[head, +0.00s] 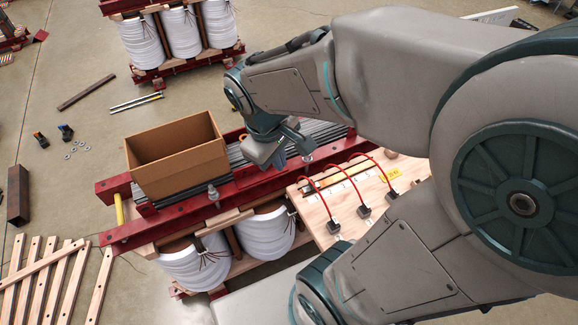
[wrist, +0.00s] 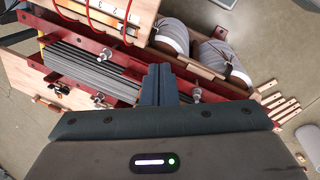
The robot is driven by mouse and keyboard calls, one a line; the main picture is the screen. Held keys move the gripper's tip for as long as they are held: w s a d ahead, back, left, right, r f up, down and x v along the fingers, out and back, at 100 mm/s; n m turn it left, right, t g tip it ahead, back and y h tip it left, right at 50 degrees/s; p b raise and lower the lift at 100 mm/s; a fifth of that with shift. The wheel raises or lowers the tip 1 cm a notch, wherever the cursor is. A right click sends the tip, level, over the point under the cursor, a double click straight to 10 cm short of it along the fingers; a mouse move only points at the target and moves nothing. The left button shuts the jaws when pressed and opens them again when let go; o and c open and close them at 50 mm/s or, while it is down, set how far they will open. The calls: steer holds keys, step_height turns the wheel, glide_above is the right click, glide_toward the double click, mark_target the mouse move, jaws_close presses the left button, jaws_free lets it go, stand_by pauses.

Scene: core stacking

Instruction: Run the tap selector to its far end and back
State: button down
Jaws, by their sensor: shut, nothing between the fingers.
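A wooden terminal board (head: 318,232) with red looped leads, black blocks and a yellow label stands on the right side of the transformer core in the head view. A dark and light bar (head: 342,178) lies along its top; I cannot tell whether this is the tap selector. The board also shows at the top of the wrist view (wrist: 133,14). Another wooden panel with small fittings (wrist: 38,82) is at the left of the wrist view. My gripper (wrist: 160,70) is shut and empty, over the core's grey laminations; in the head view (head: 279,158) it is left of the terminal board.
A cardboard box (head: 178,158) sits on the core's left end. Red beams (head: 150,231) with upright bolts run along the core, above white coils (head: 196,265). Wooden slats (head: 45,280) and loose tools lie on the floor. My arm hides much of the right.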

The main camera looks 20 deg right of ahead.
steer(key=w+f+n+g+h+b, duration=0.1)
steer(key=w+f+n+h+b, duration=0.15)
steer(key=f, duration=0.35)
steer(key=w+f+n+h+b, duration=0.1)
steer(key=w+f+n+b, duration=0.2)
steer(key=f, duration=0.4)
steer(key=n+h+b, duration=0.4)
steer(key=n+b, duration=0.3)
steer(key=b, duration=0.1)
glide_toward(309, 186)
steer(key=shift+t, duration=0.3)
steer(key=f, duration=0.4)
steer(key=shift+s+d+f, duration=0.25)
steer(key=shift+s+d, duration=0.1)
steer(key=shift+s, duration=0.05)
steer(key=shift+d+r, duration=0.25)
steer(key=shift+d, duration=1)
steer(key=shift+w+d, duration=0.1)
steer(key=shift+d, duration=0.5)
